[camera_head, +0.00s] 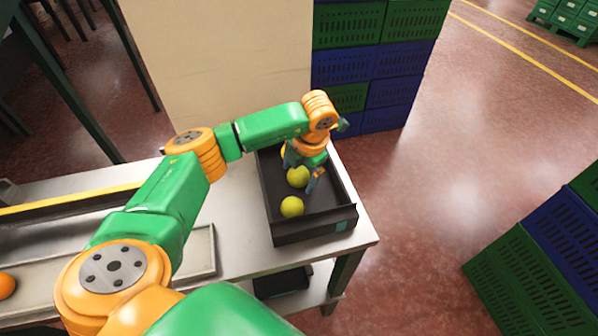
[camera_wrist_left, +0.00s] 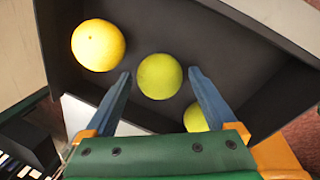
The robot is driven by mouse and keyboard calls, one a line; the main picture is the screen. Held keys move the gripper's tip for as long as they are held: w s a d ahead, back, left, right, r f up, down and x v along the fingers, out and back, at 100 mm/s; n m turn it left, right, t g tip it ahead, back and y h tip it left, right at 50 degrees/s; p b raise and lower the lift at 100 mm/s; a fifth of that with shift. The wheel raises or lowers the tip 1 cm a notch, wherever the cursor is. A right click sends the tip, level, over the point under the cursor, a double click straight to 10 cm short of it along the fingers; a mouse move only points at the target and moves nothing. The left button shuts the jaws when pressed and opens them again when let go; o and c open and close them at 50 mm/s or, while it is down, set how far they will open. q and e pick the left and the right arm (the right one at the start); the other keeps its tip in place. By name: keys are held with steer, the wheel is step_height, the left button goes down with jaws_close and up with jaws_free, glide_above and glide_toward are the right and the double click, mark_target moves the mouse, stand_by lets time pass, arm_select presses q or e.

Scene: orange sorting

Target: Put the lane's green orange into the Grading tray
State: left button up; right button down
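A black tray (camera_head: 317,228) with a small teal label stands on the right end of the table; I take it as the Grading tray. My left gripper (camera_head: 303,177) is inside or just over it, fingers pointing down. In the left wrist view the gripper (camera_wrist_left: 160,74) is open, with gaps between its fingers and a green orange (camera_wrist_left: 159,76) at the fingertips. Another green orange (camera_wrist_left: 196,117) is partly hidden by a finger. A yellower orange (camera_wrist_left: 98,45) lies near the tray wall. The head view shows green oranges (camera_head: 292,207) in the tray. My right gripper is not seen.
An orange-coloured fruit (camera_head: 6,285) lies at the far left on the lane. A yellow-edged rail (camera_head: 80,203) runs along the table's left part. Stacked green and blue crates (camera_head: 375,60) stand behind, with more crates (camera_head: 535,265) at lower right.

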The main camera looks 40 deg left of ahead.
mark_target(304, 177)
arm_select(q)
steer(key=shift+r, duration=0.3)
steer(key=shift+d+r, duration=0.1)
steer(key=shift+r, duration=0.15)
steer(key=b+v, duration=0.2)
steer(key=v, duration=0.4)
steer(key=shift+r, duration=0.25)
steer(key=p+v, duration=0.1)
steer(key=v, duration=0.3)
steer(key=shift+s+d+r+p, duration=0.1)
steer(key=shift+d+r+p, duration=0.05)
steer(key=shift+r+p, duration=0.25)
